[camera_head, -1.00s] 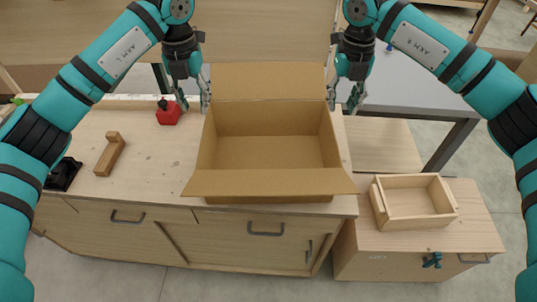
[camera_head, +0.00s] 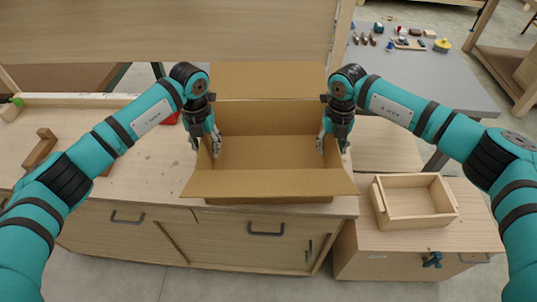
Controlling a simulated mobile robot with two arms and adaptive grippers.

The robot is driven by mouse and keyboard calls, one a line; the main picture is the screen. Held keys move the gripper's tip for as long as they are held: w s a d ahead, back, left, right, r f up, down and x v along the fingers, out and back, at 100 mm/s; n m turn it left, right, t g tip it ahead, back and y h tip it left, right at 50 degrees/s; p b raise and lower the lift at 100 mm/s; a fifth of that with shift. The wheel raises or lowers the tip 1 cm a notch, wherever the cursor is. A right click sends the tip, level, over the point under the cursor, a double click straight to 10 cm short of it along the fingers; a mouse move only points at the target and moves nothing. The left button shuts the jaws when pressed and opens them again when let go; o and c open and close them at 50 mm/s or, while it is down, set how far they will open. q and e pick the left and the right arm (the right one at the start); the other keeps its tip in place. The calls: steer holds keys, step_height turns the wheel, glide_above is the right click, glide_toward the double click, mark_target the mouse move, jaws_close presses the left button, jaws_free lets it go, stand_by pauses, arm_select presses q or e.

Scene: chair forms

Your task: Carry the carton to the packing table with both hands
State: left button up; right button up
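The carton (camera_head: 270,153) is an open, empty brown cardboard box on the wooden workbench, its near flap folded out toward me and its far flap standing up. My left gripper (camera_head: 205,147) points down at the carton's left wall, with one finger outside and one inside. My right gripper (camera_head: 333,146) is placed the same way at the right wall. Both look open, with their fingers apart; contact with the walls is not clear. A grey table (camera_head: 400,85), possibly the packing table, stands behind at the right.
The workbench (camera_head: 100,190) holds a wooden block piece (camera_head: 40,148) at the left; a red object is mostly hidden behind my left arm. A wooden tray (camera_head: 418,216) sits on a lower chest at the right. Small items lie at the grey table's far end.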

arm_select(q)
steer(key=shift+f, duration=0.3)
arm_select(e)
steer(key=shift+f, duration=0.3)
arm_select(q)
steer(key=shift+c, duration=0.4)
arm_select(e)
steer(key=shift+c, duration=0.4)
arm_select(q)
jaws_close()
arm_select(e)
jaws_close()
